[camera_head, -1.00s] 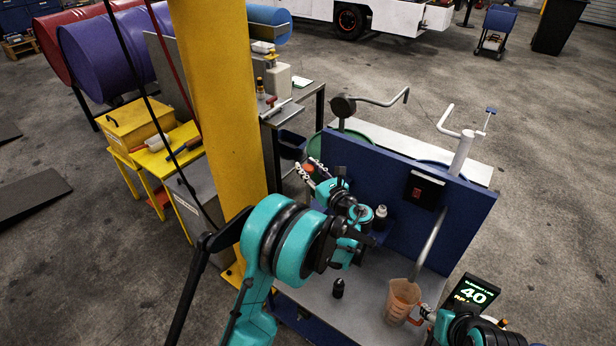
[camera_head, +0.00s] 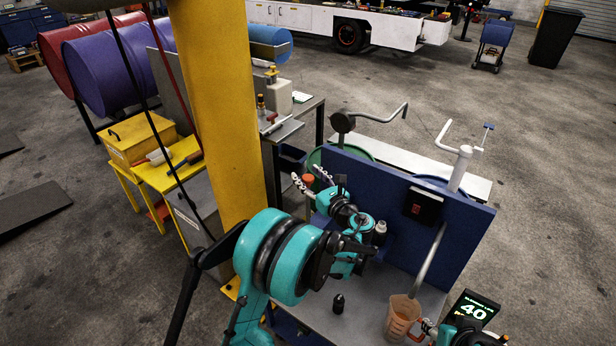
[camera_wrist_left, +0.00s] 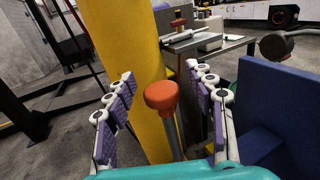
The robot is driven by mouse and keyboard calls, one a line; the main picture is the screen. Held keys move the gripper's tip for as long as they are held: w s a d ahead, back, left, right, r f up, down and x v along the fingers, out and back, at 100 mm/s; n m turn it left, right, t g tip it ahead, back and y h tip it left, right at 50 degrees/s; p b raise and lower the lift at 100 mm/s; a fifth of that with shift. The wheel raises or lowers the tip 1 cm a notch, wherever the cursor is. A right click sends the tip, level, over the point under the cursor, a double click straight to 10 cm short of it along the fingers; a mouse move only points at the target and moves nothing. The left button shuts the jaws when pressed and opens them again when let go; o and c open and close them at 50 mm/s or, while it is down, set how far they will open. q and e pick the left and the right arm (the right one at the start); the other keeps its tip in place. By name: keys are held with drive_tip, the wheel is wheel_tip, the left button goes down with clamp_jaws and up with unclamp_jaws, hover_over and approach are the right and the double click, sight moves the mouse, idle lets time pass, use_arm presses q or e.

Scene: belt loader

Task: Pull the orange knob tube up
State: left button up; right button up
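The orange knob (camera_head: 309,180) shows at the far left corner of the blue panel, between the fingers of my left gripper (camera_head: 311,178). In the left wrist view the knob (camera_wrist_left: 162,96) is a round orange cap on a grey tube (camera_wrist_left: 173,135), which runs down towards the bottom of the picture. My left gripper (camera_wrist_left: 163,88) is open there, with a purple-padded finger on each side and visible gaps to the knob. The tube's lower end is hidden. My right gripper (camera_head: 428,327) is beside a translucent orange measuring jug (camera_head: 402,315); whether it holds it is unclear.
The blue panel (camera_head: 455,225) stands at the back of a grey bench top (camera_head: 365,320). A small black bottle (camera_head: 338,303) stands on the bench. A display (camera_head: 474,308) reads 40.

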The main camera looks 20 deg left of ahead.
use_arm(q)
drive_tip(key=shift+d, duration=0.1)
drive_tip(key=v, duration=1.2)
drive_tip(key=s+a+n+g+h, duration=0.5)
drive_tip(key=s+a+n+h, duration=0.1)
drive_tip(key=s+a+n, duration=0.5)
drive_tip(key=s+d+f+n+h, duration=0.1)
drive_tip(key=s+d+n+h, duration=0.1)
drive_tip(key=s+n, duration=0.5)
drive_tip(key=s+d+f+n+h, duration=0.2)
drive_tip(key=s+n+h, duration=0.3)
drive_tip(key=s+n, duration=0.3)
drive_tip(key=shift+s+d+f+n, duration=0.2)
drive_tip(key=shift+s+d+n, duration=0.15)
drive_tip(key=shift+s, duration=0.65)
